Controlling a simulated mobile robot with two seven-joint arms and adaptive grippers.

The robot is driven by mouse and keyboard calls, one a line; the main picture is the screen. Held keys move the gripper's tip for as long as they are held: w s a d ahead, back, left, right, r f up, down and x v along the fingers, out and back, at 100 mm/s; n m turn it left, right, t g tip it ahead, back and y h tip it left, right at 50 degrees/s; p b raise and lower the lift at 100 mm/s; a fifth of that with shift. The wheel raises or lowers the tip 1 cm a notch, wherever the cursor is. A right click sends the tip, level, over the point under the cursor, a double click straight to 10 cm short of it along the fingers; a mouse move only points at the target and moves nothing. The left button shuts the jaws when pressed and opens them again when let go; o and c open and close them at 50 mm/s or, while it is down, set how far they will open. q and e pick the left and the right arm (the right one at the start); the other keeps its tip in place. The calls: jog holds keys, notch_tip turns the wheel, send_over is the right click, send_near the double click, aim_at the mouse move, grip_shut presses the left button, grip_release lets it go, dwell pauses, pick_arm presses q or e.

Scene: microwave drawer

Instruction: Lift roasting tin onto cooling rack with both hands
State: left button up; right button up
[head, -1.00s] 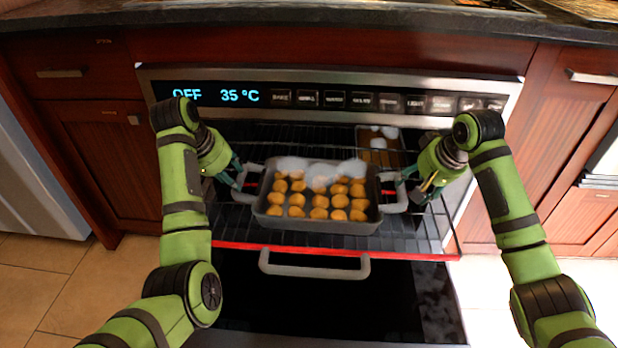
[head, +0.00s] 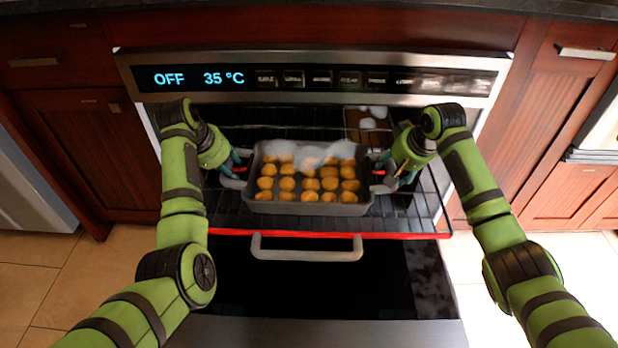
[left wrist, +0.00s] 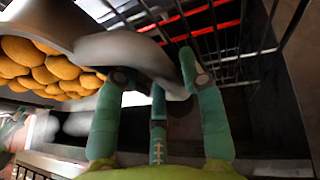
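The grey roasting tin (head: 308,209), filled with rows of round golden potatoes, sits on the pulled-out oven rack, with steam over its back half. My left gripper (head: 236,167) is at the tin's left handle (head: 232,183). In the left wrist view, its green fingers (left wrist: 158,85) look straight and spread, with the grey handle (left wrist: 125,48) reaching in among them; a firm hold does not show. My right gripper (head: 388,170) is at the right handle (head: 383,188); its fingers are small and partly hidden, so their closure is unclear. I cannot make out a cooling rack.
The wire oven rack (head: 405,215) has a red front edge (head: 330,235). Below it is the lowered oven door with a grey handle (head: 307,252). A second tray (head: 368,124) with pale items stands deeper in the oven, behind right. The oven display (head: 195,79) reads OFF, 35 °C.

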pick_arm(q)
jog(key=shift+w+d+f, duration=0.1)
jog(key=shift+w+f, duration=0.05)
jog(key=shift+f, duration=0.2)
pick_arm(e)
jog(key=shift+w+a+f, duration=0.1)
jog(key=shift+w+f, duration=0.05)
jog(key=shift+f, duration=0.2)
pick_arm(q)
jog(key=shift+c, duration=0.4)
pick_arm(e)
jog(key=shift+c, duration=0.4)
pick_arm(q)
grip_shut()
pick_arm(e)
jog(key=c, duration=0.7)
grip_shut()
